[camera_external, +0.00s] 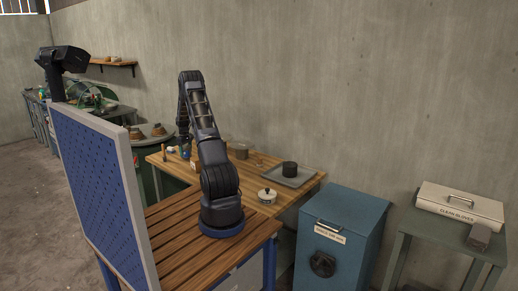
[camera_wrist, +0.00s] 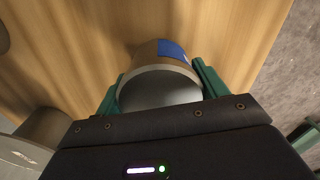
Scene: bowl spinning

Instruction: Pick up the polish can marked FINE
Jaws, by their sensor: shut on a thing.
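In the wrist view, a can (camera_wrist: 165,52) with a grey end, a brownish side and a blue patch sits between the green fingers of my gripper (camera_wrist: 157,88). The fingers are shut on its sides. No FINE marking can be read on it from here. A second grey can (camera_wrist: 38,140) stands at the lower left with small pale lettering, too blurred to read. In the external view my arm reaches over the far part of the wooden bench (camera_external: 275,207); the gripper and held can are too small to make out clearly.
A white lidded pot (camera_external: 267,196) stands near the front. A blue cabinet (camera_external: 365,225) is to the right; a blue perforated panel (camera_external: 95,190) stands to the left.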

